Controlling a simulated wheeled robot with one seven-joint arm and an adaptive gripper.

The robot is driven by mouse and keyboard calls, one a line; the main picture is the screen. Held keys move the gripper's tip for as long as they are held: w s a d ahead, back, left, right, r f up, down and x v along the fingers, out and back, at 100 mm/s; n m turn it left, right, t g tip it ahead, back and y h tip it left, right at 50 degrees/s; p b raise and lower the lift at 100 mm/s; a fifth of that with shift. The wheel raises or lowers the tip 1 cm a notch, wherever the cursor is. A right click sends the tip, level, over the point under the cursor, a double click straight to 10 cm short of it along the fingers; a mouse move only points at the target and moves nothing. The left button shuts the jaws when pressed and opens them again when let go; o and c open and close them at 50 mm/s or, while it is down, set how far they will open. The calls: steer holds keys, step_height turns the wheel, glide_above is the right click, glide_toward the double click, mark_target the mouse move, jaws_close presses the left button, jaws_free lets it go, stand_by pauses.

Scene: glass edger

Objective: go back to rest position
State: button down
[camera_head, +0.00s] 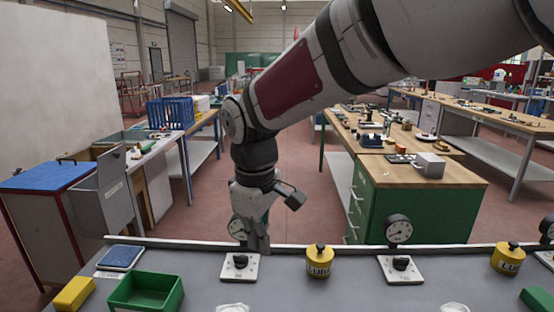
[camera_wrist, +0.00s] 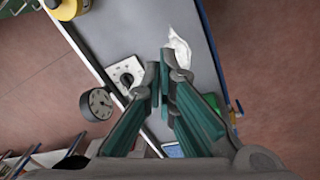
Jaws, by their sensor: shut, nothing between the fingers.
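My gripper (camera_head: 262,245) points down over the back edge of the grey bench, close to a white plate with a black knob (camera_head: 240,267). A round dial gauge (camera_head: 239,228) stands by that plate and is partly covered by my gripper. In the wrist view my gripper's fingers (camera_wrist: 164,76) are together, with nothing seen between them. That view also shows the knob plate (camera_wrist: 133,65), the gauge (camera_wrist: 98,104) to the left of the fingers, and a white crumpled cloth (camera_wrist: 179,48) just past the fingertips.
The grey bench (camera_head: 350,296) also holds a yellow lube can (camera_head: 319,264), a second gauge (camera_head: 398,230), a green bin (camera_head: 160,292), a yellow block (camera_head: 74,293) and a blue pad (camera_head: 121,257). A green workbench (camera_head: 415,212) stands behind. Open red floor lies between benches.

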steer(key=s+d+r+m+t, duration=0.1)
steer(key=s+d+r+m, duration=0.4)
steer(key=d, duration=0.6)
steer(key=s+d+m+t+p, duration=0.1)
steer(key=s+d+m, duration=0.2)
steer(key=s+d, duration=0.3)
steer(key=s+d+m, duration=0.4)
steer(key=s+d, duration=0.2)
steer(key=s, duration=0.5)
steer(key=shift+s+t+p, duration=0.25)
steer(key=shift+t+p, duration=0.1)
steer(key=shift+t, duration=0.05)
steer(key=shift+a, duration=0.1)
